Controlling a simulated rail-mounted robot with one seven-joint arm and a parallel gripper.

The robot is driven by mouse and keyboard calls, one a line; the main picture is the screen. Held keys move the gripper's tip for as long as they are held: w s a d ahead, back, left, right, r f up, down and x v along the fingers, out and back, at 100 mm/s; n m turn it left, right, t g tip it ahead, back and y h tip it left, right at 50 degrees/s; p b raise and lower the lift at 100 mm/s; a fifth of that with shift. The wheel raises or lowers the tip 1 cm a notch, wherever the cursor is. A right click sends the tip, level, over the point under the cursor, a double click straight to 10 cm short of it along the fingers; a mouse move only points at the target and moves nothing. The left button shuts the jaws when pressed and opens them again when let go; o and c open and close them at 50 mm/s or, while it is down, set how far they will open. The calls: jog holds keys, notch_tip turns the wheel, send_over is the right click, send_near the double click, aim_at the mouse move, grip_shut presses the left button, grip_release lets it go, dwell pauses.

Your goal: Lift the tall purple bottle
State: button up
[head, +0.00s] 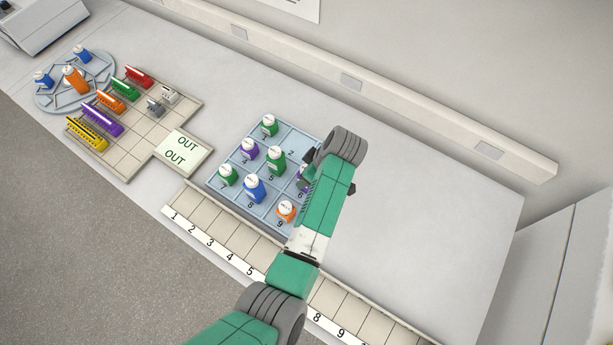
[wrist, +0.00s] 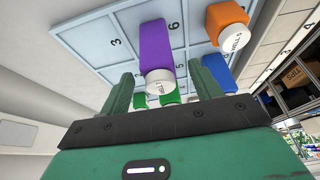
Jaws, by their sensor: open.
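The tall purple bottle (wrist: 156,42) with a white cap (wrist: 160,82) stands in the tray near the label 6. In the head view only a sliver of it (head: 302,180) shows beside my arm, which hides the rest. My gripper (wrist: 160,71) is open in the wrist view, with one green finger on each side of the bottle's capped end. Gaps show between the fingers and the bottle, and I see no contact. In the head view my arm mostly hides the gripper. A second, shorter-looking purple bottle (head: 249,151) stands in compartment 4.
The blue tray (head: 292,140) also holds green bottles (head: 275,162), a blue bottle (head: 254,189) and an orange bottle (head: 286,211); the orange one (wrist: 226,24) is close beside my gripper. A numbered rack (head: 215,232) lies in front. The bench at right (head: 430,220) is clear.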

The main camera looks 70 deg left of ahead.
jog(key=x, duration=0.5)
jog(key=shift+a+f, duration=0.1)
jog(key=shift+a, duration=0.05)
jog(key=c, duration=1.1)
